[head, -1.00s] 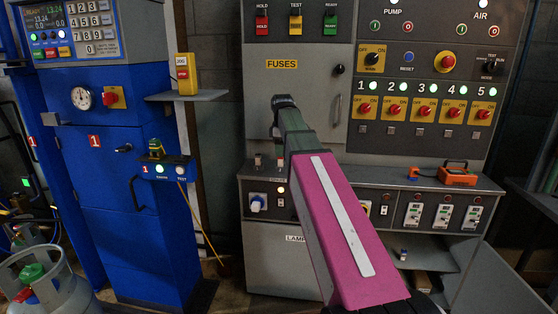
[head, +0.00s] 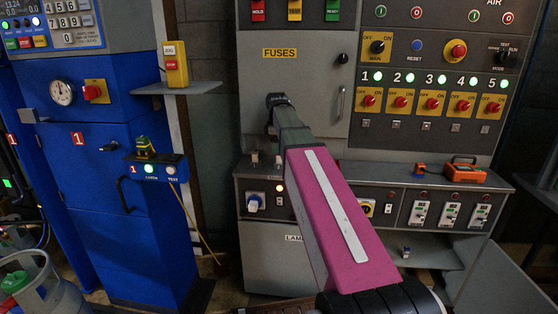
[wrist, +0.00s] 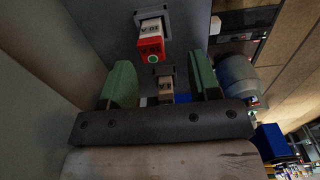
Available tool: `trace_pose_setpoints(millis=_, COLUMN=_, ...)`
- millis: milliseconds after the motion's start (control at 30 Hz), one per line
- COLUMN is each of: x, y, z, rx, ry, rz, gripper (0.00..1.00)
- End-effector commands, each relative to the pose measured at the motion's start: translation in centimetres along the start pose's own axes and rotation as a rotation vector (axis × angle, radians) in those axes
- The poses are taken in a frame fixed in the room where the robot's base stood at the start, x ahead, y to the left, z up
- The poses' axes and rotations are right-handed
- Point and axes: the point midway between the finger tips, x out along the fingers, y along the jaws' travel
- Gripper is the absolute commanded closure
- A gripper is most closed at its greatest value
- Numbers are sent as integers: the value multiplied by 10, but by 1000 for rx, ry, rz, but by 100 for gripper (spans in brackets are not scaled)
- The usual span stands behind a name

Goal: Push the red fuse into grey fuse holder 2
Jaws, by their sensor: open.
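The red fuse (wrist: 150,43), red at its near end with a white body marked "10 A", shows upside down in the wrist view. Its far end is at a grey mount (wrist: 152,17); how deep it sits I cannot tell. A beige fuse-like piece (wrist: 166,88) shows between the fingers, apart from both as far as I can see. My gripper (wrist: 161,84) is open, with a green finger on each side. The red fuse is beyond and above the fingertips in that picture. In the head view my gripper is hidden. Holder numbers are not readable.
The grey cabinet (head: 305,85) marked FUSES stands ahead. Two small pieces (head: 254,158) (head: 278,160) sit on its ledge, left of my pink arm. An orange device (head: 464,172) lies on the ledge at right. The blue scales cabinet (head: 95,230) stands at left.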

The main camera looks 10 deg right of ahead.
Motion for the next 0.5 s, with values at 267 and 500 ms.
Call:
trace_pose_setpoints(millis=267, x=23, y=6, z=6, rx=1, ry=0, rz=-1, gripper=44)
trace_pose_setpoints(millis=500, x=50, y=7, z=7, rx=0, ry=0, rz=-1, gripper=44)
